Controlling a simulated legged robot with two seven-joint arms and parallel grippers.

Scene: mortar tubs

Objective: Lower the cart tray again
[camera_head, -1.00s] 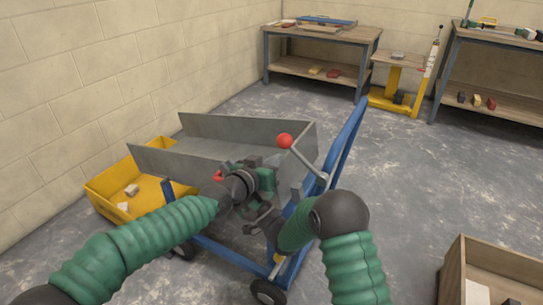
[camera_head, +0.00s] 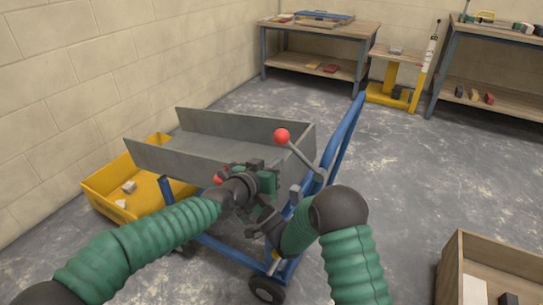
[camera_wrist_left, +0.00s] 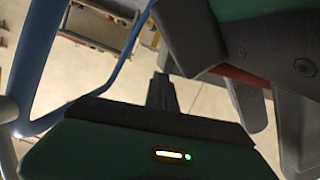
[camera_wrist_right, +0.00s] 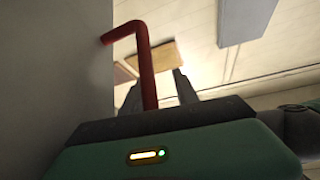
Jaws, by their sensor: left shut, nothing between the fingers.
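The grey cart tray (camera_head: 215,147) sits on the blue cart frame (camera_head: 345,135). A lever with a red ball knob (camera_head: 282,136) rises at the tray's near right end. My left gripper (camera_head: 272,175) is beside the tray, below the knob. Its fingers are together and empty in the left wrist view (camera_wrist_left: 162,92), close to blue frame tubing. A bent red handle (camera_wrist_right: 147,65) stands beside a grey wall in the right wrist view. My right gripper (camera_wrist_right: 160,95) is open, with the handle rising between its spread fingers. In the head view, my wrists overlap and hide most of the right fingers.
A yellow tub (camera_head: 105,192) with small blocks is left of the cart. A wooden box (camera_head: 500,255) stands at the lower right. Workbenches (camera_head: 320,30) and a yellow stand (camera_head: 392,95) are at the back.

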